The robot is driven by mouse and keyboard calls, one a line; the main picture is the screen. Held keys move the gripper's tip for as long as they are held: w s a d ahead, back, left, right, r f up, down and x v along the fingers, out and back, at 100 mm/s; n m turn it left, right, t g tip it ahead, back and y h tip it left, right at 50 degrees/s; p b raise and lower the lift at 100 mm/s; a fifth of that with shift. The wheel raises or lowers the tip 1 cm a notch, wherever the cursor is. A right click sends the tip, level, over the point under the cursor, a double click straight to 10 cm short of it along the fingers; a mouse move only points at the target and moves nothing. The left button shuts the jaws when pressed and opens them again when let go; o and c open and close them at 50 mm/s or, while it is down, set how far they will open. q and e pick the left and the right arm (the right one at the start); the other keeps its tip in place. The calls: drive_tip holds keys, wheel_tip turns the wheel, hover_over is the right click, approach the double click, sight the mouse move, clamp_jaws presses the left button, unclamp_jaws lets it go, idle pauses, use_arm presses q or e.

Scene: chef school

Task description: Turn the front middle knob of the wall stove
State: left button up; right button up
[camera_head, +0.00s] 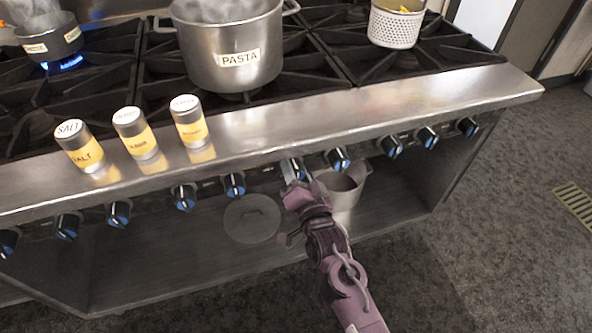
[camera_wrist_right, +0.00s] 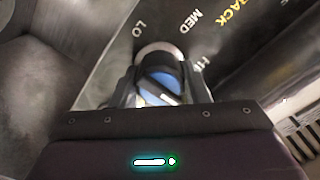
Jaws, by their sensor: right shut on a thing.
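The wall stove (camera_head: 330,115) has a row of black knobs with blue faces along its front panel. My right gripper (camera_head: 296,182) reaches up from below to one knob (camera_head: 293,168) near the middle of the row. In the right wrist view, that knob (camera_wrist_right: 160,80) sits between my fingers, which are shut on its sides. The markings LO, MED and HI curve around it, with a yellow word BACK (camera_wrist_right: 236,12) farther to the upper right. The gripper partly hides the knob in the head view. My left gripper is not in view.
Neighbouring knobs stand close at the left (camera_head: 234,185) and right (camera_head: 337,158). Three shakers (camera_head: 189,122) stand on the steel front ledge. A steaming PASTA pot (camera_head: 230,75) is on the burners above. A lid (camera_head: 251,220) and a pot (camera_head: 343,192) sit on the lower shelf.

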drive_tip(key=o, duration=1)
drive_tip(key=shift+c, duration=0.2)
drive_tip(key=v, duration=0.7)
drive_tip(key=shift+s, duration=0.35)
drive_tip(key=shift+d, duration=0.1)
